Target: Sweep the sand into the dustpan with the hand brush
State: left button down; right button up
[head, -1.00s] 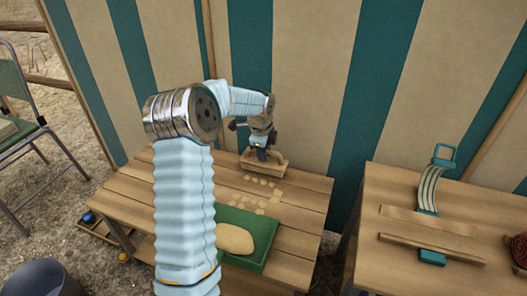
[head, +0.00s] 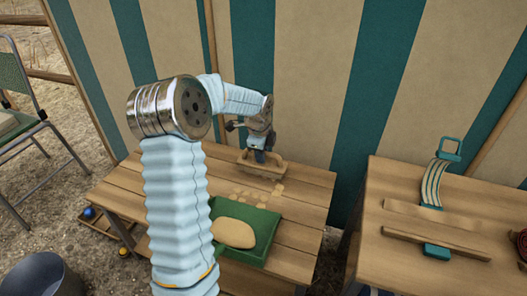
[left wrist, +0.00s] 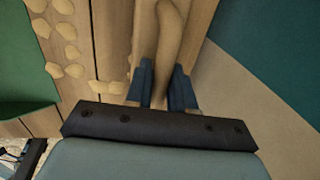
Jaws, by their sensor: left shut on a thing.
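My left gripper (head: 262,151) is shut on the wooden hand brush (head: 262,165) at the back of the slatted bench. In the left wrist view its blue fingers (left wrist: 160,88) close on the brush's wooden handle (left wrist: 167,45). Flat patches of sand (head: 248,195) lie on the slats just in front of the brush; they also show in the left wrist view (left wrist: 70,50). The green dustpan (head: 262,240) lies on the bench in front of the patches, with a smooth mound of sand (head: 234,233) in it. The brush's bristles are hidden. My right gripper is out of view.
A striped canvas wall (head: 300,80) stands close behind the bench (head: 310,190). A second wooden table (head: 385,270) on the right holds a teal-strapped item (head: 435,185) and wooden strips. A chair (head: 20,125) and a dark bucket (head: 45,278) stand at left.

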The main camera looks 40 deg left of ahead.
pick_arm(q)
jog(key=shift+s+d+f+b, duration=0.1)
jog(key=shift+s+d+b, duration=0.2)
jog(key=shift+s, duration=0.55)
jog(key=shift+s+d+b, duration=0.3)
jog(key=shift+s, duration=0.55)
jog(key=shift+s+d+f+b, duration=0.1)
jog(key=shift+s+d+b, duration=0.2)
jog(key=shift+s, duration=0.55)
jog(key=shift+s+d+r+b, duration=0.15)
jog(key=shift+s+d, duration=0.25)
jog(key=shift+s, duration=0.85)
jog(key=shift+s+d+f+b, duration=0.15)
jog(key=shift+s+d, duration=0.3)
jog(key=shift+s, duration=0.75)
jog(key=shift+s+d+r+b, duration=0.15)
jog(key=shift+s+d, duration=0.25)
jog(key=shift+s, duration=0.85)
notch_tip(320, 180, up, 7)
jog(key=w+p, duration=0.2)
jog(key=p, duration=0.4)
jog(key=shift+a, duration=0.35)
